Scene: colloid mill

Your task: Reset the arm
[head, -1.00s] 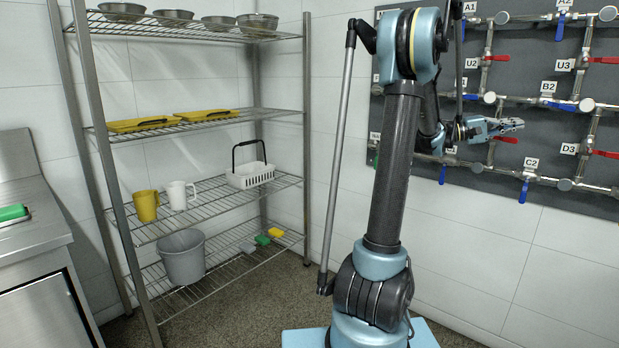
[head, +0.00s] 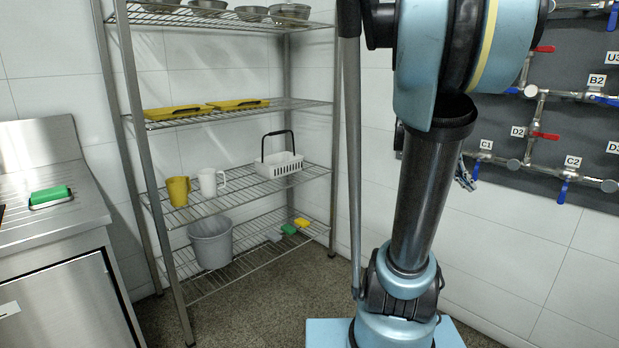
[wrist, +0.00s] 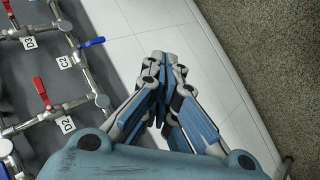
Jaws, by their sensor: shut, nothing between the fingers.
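My arm stands at the right of centre in the head view, its upper link folded close to the camera. My gripper (head: 466,179) shows only in small part there, behind the dark arm link and in front of the wall below the pipe panel. In the wrist view my gripper (wrist: 165,62) is shut, its fingertips together and empty, with the white wall tiles behind them.
The pipe panel (head: 510,185) with red and blue valve handles is on the wall at right, close to my gripper. A wire shelf rack (head: 260,187) stands left of my arm. A steel counter (head: 60,230) is at far left. Floor (head: 270,295) between is clear.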

